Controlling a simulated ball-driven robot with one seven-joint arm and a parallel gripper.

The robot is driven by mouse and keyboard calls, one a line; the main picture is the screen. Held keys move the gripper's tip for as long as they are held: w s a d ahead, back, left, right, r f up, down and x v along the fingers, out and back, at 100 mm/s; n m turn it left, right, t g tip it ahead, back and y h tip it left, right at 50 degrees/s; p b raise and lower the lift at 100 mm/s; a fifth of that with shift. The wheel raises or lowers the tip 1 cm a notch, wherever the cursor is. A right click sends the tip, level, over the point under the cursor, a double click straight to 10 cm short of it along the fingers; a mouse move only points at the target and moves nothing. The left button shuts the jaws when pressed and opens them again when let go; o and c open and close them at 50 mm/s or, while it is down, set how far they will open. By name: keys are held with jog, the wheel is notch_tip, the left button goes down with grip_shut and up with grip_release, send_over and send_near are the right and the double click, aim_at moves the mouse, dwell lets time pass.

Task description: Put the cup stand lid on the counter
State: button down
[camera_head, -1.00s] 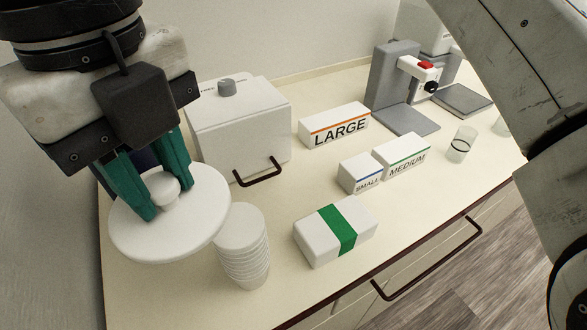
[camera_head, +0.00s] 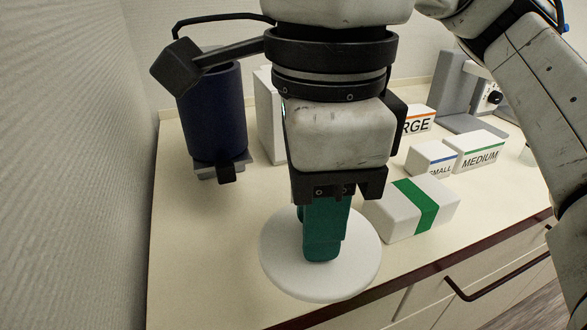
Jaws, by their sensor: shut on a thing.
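The cup stand lid (camera_head: 318,282) is a round white disc, roughly level, over the front left part of the counter (camera_head: 205,265). My gripper (camera_head: 320,254) points down at it and is shut on its knob. The fingers hide the knob. I cannot tell whether the lid touches the counter or hangs just above it. A dark blue upright cylinder (camera_head: 210,115), likely the cup stand, stands at the back left, with my wrist parts crossing in front of its top.
A white box with a green band (camera_head: 418,208) lies just right of the lid. SMALL (camera_head: 432,160) and MEDIUM (camera_head: 478,153) boxes stand behind it. The counter's front edge runs close to the lid. Left of the lid, bare counter shows. The wall bounds the left.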

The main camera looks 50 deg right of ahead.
jog(key=w+f, duration=0.3)
jog(key=w, duration=0.1)
jog(key=w+f, duration=0.2)
jog(key=w, duration=0.2)
jog(key=w+a+f+b, duration=0.1)
jog(key=w+f, duration=0.2)
jog(key=w, duration=0.2)
jog(key=shift+f, duration=0.3)
jog(key=shift+w+f, duration=0.45)
jog(key=shift+f, duration=0.25)
jog(key=shift+f+b, duration=0.3)
jog(key=shift+f, duration=1.2)
jog(key=shift+f, duration=0.2)
jog(key=c, duration=0.8)
grip_release()
jog(key=shift+c, duration=0.2)
